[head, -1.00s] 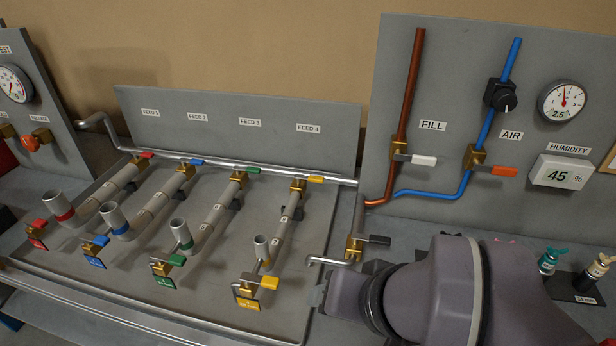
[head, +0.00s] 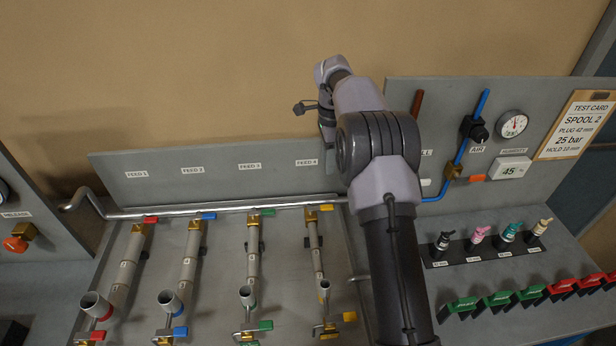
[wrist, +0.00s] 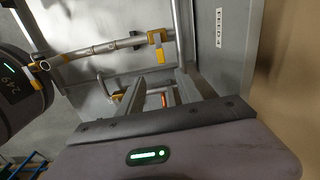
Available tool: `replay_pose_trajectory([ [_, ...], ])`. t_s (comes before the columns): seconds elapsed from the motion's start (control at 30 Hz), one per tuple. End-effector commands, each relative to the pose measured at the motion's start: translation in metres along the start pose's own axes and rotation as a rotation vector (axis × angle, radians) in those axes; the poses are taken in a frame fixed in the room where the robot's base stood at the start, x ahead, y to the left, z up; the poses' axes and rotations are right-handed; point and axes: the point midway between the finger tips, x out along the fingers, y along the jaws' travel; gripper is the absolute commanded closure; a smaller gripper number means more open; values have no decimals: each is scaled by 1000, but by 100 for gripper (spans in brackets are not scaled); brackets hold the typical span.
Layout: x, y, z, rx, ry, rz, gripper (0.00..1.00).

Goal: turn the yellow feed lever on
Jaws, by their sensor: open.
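The yellow feed lever (head: 326,208) is on the brass valve at the top of the feed 4 pipe (head: 317,255), beneath the FEED 4 label. Its handle points right, across the pipe. In the wrist view the yellow lever (wrist: 156,37) is at the upper middle, beyond my fingertips. My gripper (wrist: 157,84) is open, its two fingers apart with no lever between them. The fingers are clear of the yellow lever in the picture.
A second yellow handle (head: 349,316) is at the lower end of the feed 4 pipe. The green feed lever (head: 267,212) is to the left. A silver header pipe (head: 230,206) runs behind the valves, before the upright label panel (head: 220,160).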

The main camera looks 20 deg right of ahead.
Motion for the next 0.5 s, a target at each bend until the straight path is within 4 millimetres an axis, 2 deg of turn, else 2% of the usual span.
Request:
replay_pose_trajectory([
  [0.17,24,-4,-6,42,5,15,58],
  [0.5,122,-2,-5,38,5,15,58],
])
